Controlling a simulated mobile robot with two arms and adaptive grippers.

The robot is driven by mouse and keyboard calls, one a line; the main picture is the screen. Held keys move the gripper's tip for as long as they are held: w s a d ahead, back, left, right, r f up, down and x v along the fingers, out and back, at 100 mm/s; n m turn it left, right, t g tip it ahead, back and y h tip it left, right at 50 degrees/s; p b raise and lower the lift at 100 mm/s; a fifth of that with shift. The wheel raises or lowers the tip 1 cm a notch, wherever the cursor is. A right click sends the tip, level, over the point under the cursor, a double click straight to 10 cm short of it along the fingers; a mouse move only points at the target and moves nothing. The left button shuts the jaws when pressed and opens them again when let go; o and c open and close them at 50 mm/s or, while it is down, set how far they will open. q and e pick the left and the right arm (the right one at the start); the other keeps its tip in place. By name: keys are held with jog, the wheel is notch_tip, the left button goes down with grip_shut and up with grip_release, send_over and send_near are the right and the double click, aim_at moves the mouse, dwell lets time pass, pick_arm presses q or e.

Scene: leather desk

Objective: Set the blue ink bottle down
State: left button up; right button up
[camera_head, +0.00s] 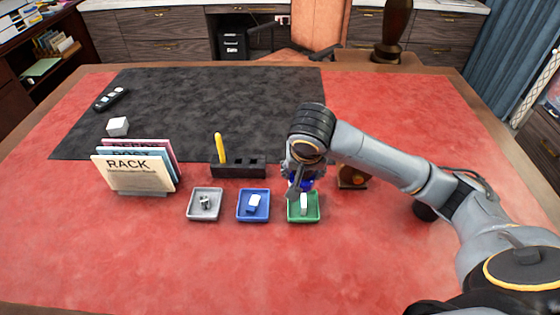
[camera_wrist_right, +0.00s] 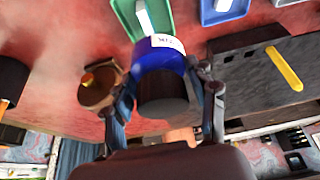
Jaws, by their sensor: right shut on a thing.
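The blue ink bottle (camera_wrist_right: 158,60) has a dark cap and a white label. My right gripper (camera_wrist_right: 165,98) is shut on it, with one finger on each side. In the head view the bottle (camera_head: 306,184) is mostly hidden by my right gripper (camera_head: 299,182); only a bit of blue shows, just behind the green tray (camera_head: 316,214). I cannot tell whether its base touches the desk. My left gripper is in neither view.
The green tray holds a white block. A blue tray (camera_head: 242,217) and a grey tray (camera_head: 192,216) stand left of it. Behind is a dark pen holder (camera_head: 236,171) with a yellow pen (camera_head: 221,148). A brown stand (camera_head: 350,181) is close right. The front desk is clear.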

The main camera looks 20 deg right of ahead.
jog(key=w, duration=0.1)
jog(key=w+d+f, duration=0.1)
jog(key=w, duration=0.1)
jog(key=w+f, duration=0.1)
jog(key=shift+w+d, duration=0.15)
jog(key=shift+d, duration=0.2)
jog(key=w+f, duration=0.1)
jog(key=w+d+f, duration=0.1)
jog(key=w+f, duration=0.2)
jog(key=f, duration=0.1)
jog(key=shift+w+d+f, duration=0.25)
jog(key=shift+w, duration=0.05)
jog(key=x, duration=0.3)
jog(key=shift+s+a+f+p, duration=0.1)
jog(key=shift+s+a+p, duration=0.05)
jog(key=shift+s+p, duration=0.2)
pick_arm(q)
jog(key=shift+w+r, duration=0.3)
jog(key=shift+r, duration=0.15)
pick_arm(e)
jog(key=shift+f, duration=0.35)
jog(key=shift+f, duration=0.1)
jog(key=o, duration=1.4)
